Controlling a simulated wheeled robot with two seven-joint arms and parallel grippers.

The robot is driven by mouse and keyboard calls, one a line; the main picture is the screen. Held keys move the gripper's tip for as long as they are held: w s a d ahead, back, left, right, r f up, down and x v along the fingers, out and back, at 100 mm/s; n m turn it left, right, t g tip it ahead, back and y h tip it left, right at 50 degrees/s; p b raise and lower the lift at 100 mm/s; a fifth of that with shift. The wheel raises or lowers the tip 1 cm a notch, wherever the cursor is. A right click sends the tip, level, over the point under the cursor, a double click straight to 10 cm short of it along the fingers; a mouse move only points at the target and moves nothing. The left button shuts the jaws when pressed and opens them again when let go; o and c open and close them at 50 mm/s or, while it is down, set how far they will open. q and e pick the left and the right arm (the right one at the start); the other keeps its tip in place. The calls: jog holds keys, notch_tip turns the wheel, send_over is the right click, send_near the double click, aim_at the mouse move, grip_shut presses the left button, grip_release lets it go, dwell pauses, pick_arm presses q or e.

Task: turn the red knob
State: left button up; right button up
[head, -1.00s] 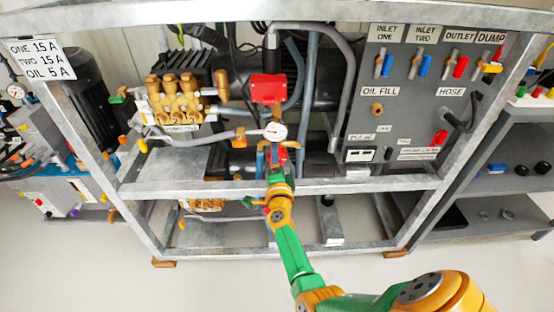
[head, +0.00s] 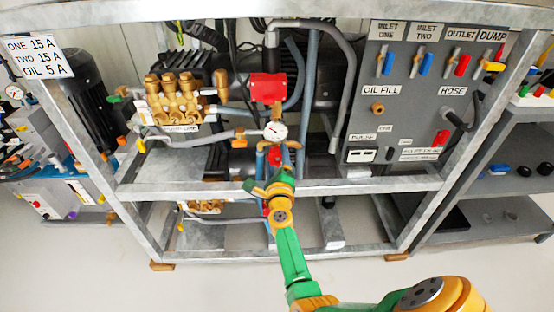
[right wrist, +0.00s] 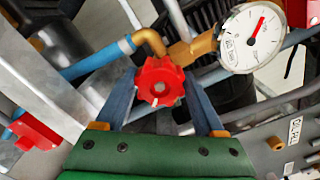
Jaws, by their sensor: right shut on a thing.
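The red knob (right wrist: 160,82) is a lobed handwheel below a brass fitting, beside a white-faced gauge (right wrist: 252,38). In the right wrist view it sits between the two blue-grey fingers of my right gripper (right wrist: 161,100), which is shut on it. In the head view the knob (head: 275,155) is small, just below the gauge (head: 275,131), and my right gripper (head: 273,166) reaches up to it from below, over the frame's front rail. My left gripper is not in view.
A galvanized frame rail (head: 370,185) crosses just behind my right wrist. A red box (head: 268,87) is above the gauge, and a brass pump (head: 178,100) is to the left. A grey panel (head: 400,105) with labelled valves stands to the right.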

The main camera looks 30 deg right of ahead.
jog(key=shift+f+m, duration=0.1)
jog(key=shift+m, duration=0.3)
jog(key=o, duration=1.3)
jog(key=shift+o, duration=0.3)
jog(key=shift+a, duration=0.1)
